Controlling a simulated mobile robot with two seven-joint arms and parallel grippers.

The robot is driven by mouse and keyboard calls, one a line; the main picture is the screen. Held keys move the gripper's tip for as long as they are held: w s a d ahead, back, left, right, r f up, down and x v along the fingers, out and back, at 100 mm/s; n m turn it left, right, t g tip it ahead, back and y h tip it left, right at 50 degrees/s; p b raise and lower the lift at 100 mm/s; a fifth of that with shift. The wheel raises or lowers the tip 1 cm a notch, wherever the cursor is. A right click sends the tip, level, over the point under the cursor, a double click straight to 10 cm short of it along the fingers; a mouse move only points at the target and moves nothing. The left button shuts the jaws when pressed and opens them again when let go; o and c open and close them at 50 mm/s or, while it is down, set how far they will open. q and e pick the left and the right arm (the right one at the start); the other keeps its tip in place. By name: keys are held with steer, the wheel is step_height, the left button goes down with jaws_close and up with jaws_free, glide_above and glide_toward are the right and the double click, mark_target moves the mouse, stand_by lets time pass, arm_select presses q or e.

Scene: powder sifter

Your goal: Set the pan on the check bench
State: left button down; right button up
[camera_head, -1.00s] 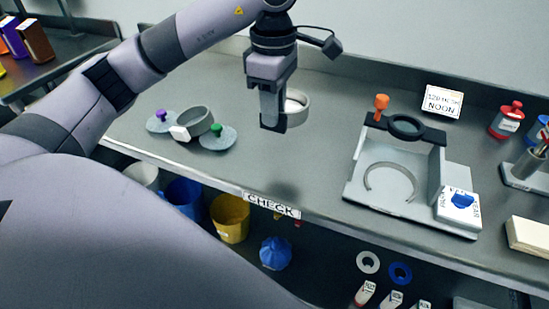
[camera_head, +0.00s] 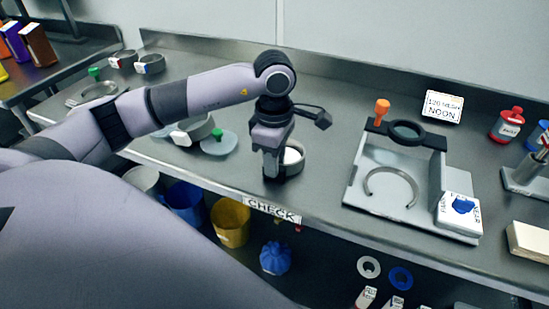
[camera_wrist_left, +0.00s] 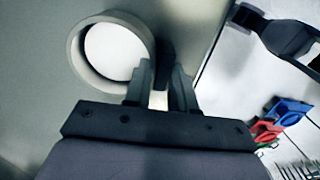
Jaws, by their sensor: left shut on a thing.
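The pan (camera_head: 297,160) is a round grey-walled dish with white contents. It shows in the head view just behind the front edge of the check bench (camera_head: 320,187), above the CHECK label. My left gripper (camera_head: 272,172) points down and is shut on the pan's rim. The pan looks level and very low over the bench top; I cannot tell if it touches. In the left wrist view the pan (camera_wrist_left: 78,57) shows with its wall at the fingers (camera_wrist_left: 163,92). My right gripper is not in view.
Right of the pan stands a grey inspection stand (camera_head: 365,195) with a dark ring lens (camera_head: 405,132). Left are a grey ring (camera_head: 203,127) and a green-knobbed lid (camera_head: 220,145). A yellow bucket (camera_head: 230,225) sits below the bench edge. Bench space between pan and stand is clear.

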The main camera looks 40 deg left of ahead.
arm_select(q)
steer(key=shift+f, duration=0.2)
steer(key=c, duration=0.9)
jaws_free()
steer(key=shift+c, duration=0.2)
steer(key=shift+r, duration=0.1)
steer(key=shift+r, duration=0.1)
step_height(320, 180, up, 12)
